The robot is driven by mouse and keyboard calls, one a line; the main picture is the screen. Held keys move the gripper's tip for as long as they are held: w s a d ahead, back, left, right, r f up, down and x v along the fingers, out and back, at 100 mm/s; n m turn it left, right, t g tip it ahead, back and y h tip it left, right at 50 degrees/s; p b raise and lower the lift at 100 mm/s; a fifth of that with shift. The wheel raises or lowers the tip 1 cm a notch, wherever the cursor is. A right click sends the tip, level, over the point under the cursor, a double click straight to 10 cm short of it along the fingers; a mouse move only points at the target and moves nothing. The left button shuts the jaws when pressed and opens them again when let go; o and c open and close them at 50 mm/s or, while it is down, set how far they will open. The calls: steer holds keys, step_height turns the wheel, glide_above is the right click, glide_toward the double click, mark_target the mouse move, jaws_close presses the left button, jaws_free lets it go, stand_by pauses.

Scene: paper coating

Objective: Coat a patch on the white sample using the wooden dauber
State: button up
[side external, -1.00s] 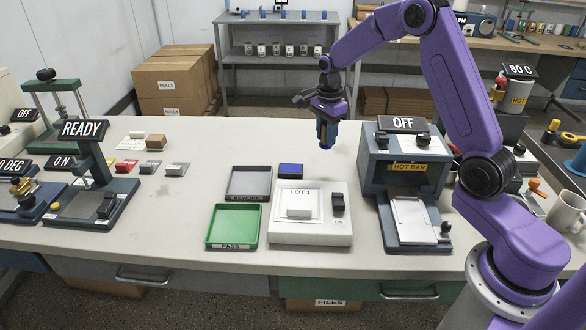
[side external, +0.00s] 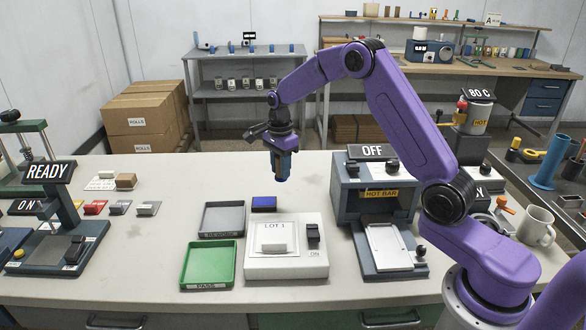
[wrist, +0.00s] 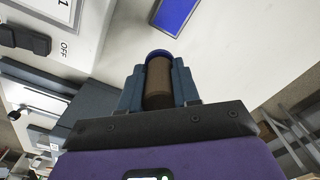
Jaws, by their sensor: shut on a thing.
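My gripper (side external: 283,163) is shut on the wooden dauber, a brown cylinder with a blue end (wrist: 158,82), which points down and is held above the table. In the side view the fingers hide most of the dauber. A blue pad in a dark tray (side external: 264,204) lies below and slightly left of the dauber; it also shows in the wrist view (wrist: 177,14). A white sheet marked LOT 1 (side external: 266,231), apparently the sample, lies on a white box (side external: 287,267), with a small white block on it. The dauber is apart from both pad and sheet.
A grey tray (side external: 222,219) and a green PASS tray (side external: 208,264) stand left of the white box. The hot bar press (side external: 378,195), its sign reading OFF, stands to the right. A READY stand (side external: 68,220) is at the left. The table's back middle is clear.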

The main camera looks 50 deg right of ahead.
steer(key=shift+w+a+f, duration=0.6)
steer(key=shift+a+f, duration=0.05)
steer(key=shift+f, duration=0.45)
steer(key=shift+w+a+f, duration=0.55)
steer(key=shift+a+f, duration=0.1)
steer(key=shift+f, duration=0.5)
steer(key=shift+w+a+f, duration=0.6)
steer(key=shift+a+f, duration=0.05)
steer(key=shift+f, duration=0.45)
steer(key=shift+f, duration=0.6)
step_height(320, 180, up, 7)
stand_by(1.0)
stand_by(0.4)
